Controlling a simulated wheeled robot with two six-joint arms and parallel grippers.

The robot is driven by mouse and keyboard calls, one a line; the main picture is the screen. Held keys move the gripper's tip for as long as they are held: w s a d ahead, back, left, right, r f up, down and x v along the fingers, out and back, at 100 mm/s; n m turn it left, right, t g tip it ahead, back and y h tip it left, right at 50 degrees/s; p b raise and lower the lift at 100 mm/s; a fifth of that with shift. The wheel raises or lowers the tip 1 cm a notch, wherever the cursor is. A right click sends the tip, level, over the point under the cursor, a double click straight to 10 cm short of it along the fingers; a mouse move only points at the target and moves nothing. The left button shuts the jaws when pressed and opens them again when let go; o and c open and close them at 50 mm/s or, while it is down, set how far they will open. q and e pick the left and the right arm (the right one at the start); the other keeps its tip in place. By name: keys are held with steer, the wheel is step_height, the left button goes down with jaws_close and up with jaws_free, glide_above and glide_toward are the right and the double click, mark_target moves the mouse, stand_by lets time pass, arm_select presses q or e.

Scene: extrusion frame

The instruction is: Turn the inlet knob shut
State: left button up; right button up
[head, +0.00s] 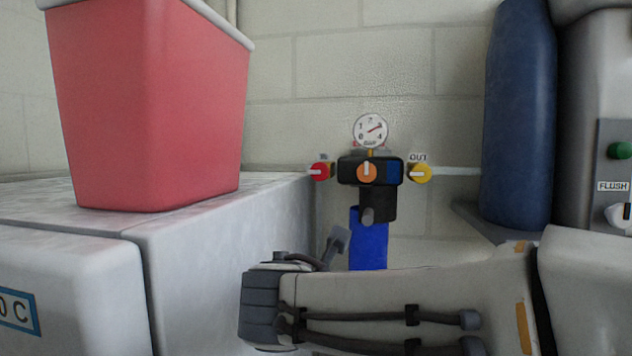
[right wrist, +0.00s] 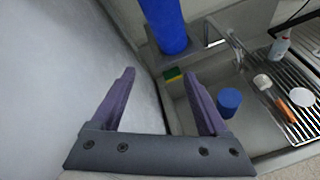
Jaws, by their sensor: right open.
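The inlet knob (head: 320,171) is red with a pale bar across its face, under a small partly legible label, left of the black regulator body (head: 346,171) in the head view. A yellow outlet knob (head: 421,173) marked OUT is on the right, and an orange knob (head: 367,172) is in the middle. A round gauge (head: 370,130) sits above. My right arm crosses the lower head view, below the knobs; its fingers do not show there. In the right wrist view my right gripper (right wrist: 160,95) is open, with nothing between its fingers. My left gripper is not in view.
A red bin (head: 150,110) stands on the pale cabinet (head: 215,235) at left. A blue tank (head: 517,115) stands at right, beside a panel marked FLUSH (head: 613,187). The wrist view shows a sink with a sponge (right wrist: 172,75), blue cup (right wrist: 229,102) and rack (right wrist: 283,90).

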mark_target(319, 170)
steer(key=w+a+r+n+t+p, duration=0.2)
steer(key=r+n+t, duration=0.1)
steer(key=r, duration=0.6)
steer(key=w+a+r+n+t+p, duration=0.2)
steer(key=r+n, duration=0.1)
steer(key=r, duration=0.7)
steer(key=p+x, duration=0.5)
steer(key=x, duration=0.4)
steer(key=shift+w+a+r, duration=0.1)
steer(key=shift+w+r, duration=0.05)
steer(key=shift+w, duration=0.15)
steer(key=shift+w+p, duration=0.3)
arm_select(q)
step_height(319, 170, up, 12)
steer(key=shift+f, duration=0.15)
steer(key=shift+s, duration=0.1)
arm_select(e)
steer(key=c, duration=1.2)
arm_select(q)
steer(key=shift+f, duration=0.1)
arm_select(e)
jaws_close()
